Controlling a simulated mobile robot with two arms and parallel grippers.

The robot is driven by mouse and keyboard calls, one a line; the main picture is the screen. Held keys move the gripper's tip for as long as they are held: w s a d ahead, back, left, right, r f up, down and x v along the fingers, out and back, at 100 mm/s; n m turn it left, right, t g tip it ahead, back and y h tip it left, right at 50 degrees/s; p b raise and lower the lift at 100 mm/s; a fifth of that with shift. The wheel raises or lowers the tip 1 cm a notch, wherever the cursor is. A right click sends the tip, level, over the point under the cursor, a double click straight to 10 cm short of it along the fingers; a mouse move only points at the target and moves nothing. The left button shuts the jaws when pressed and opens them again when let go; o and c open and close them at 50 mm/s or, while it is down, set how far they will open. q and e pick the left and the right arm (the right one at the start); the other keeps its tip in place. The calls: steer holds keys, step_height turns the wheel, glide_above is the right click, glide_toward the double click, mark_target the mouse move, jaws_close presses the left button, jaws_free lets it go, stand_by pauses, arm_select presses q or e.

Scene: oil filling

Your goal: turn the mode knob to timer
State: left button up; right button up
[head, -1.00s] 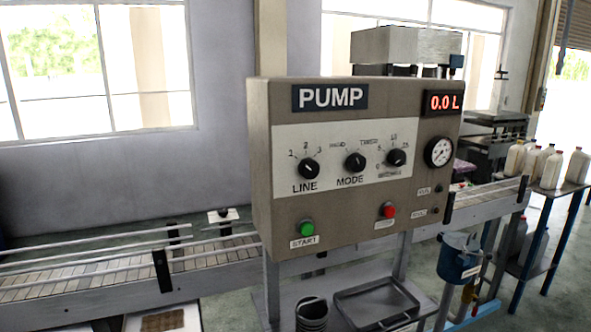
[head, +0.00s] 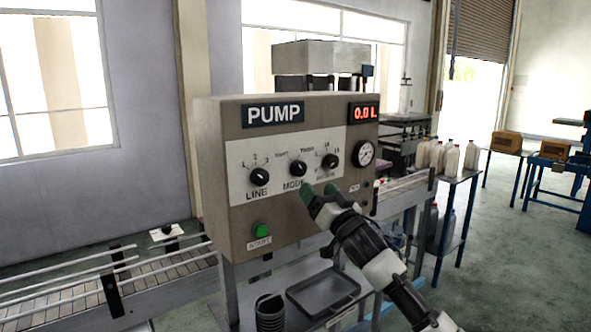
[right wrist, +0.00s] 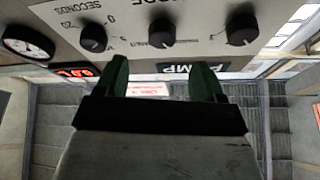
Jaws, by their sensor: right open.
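The mode knob (head: 299,169) is the middle black knob on the pump panel, with a label reading TIMER at its upper right. Its exact pointer direction is too small to tell. My right gripper (head: 319,192) is open and empty, its green fingertips just below and right of the mode knob, apart from it. In the right wrist view, where the panel appears upside down, the mode knob (right wrist: 161,32) lies ahead between the two fingers (right wrist: 162,72). My left gripper is not in view.
The line knob (head: 259,174) and seconds knob (head: 329,161) flank the mode knob closely. A green start button (head: 261,230) is lower left; the lower right panel is behind my right arm. The display (head: 365,112) reads 0.0 L. A tray (head: 322,292) lies below.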

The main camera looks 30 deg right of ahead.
mark_target(301, 172)
steer(key=p+x, duration=0.1)
steer(key=x, duration=0.3)
steer(key=p+x, duration=0.1)
steer(key=x, duration=0.1)
steer(key=shift+w+a+r+p, duration=0.15)
steer(key=shift+a+r+p, duration=0.1)
steer(key=shift+r+p, duration=0.1)
steer(key=shift+w+d, duration=0.1)
steer(key=shift+w, duration=0.7)
steer(key=shift+r, duration=0.1)
steer(key=c, duration=0.9)
